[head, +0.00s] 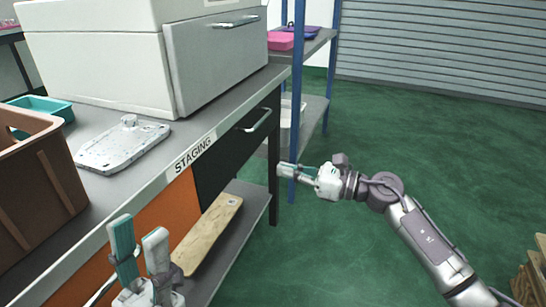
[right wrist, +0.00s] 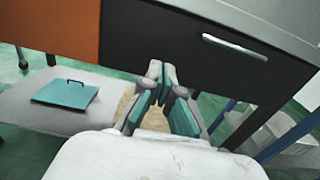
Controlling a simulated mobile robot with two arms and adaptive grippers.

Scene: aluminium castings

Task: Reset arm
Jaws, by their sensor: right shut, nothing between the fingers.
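My right arm (head: 425,240) reaches in from the lower right in the head view, over the green floor. Its gripper (head: 284,170) is near the front leg of the staging bench, pointing left. In the right wrist view my right gripper (right wrist: 161,68) has its fingertips together with nothing between them, in front of the bench's dark drawer. My left gripper (head: 138,228) points up at the lower left of the head view, before the bench's orange panel. Its two fingers stand apart with an empty gap between them.
The staging bench (head: 226,118) carries a grey flat casting (head: 122,147), a brown bin (head: 30,190), a teal tray (head: 42,107) and a large white box-like machine (head: 100,65). A wooden board (head: 208,232) lies on its lower shelf. A blue-posted rack (head: 297,90) stands behind.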

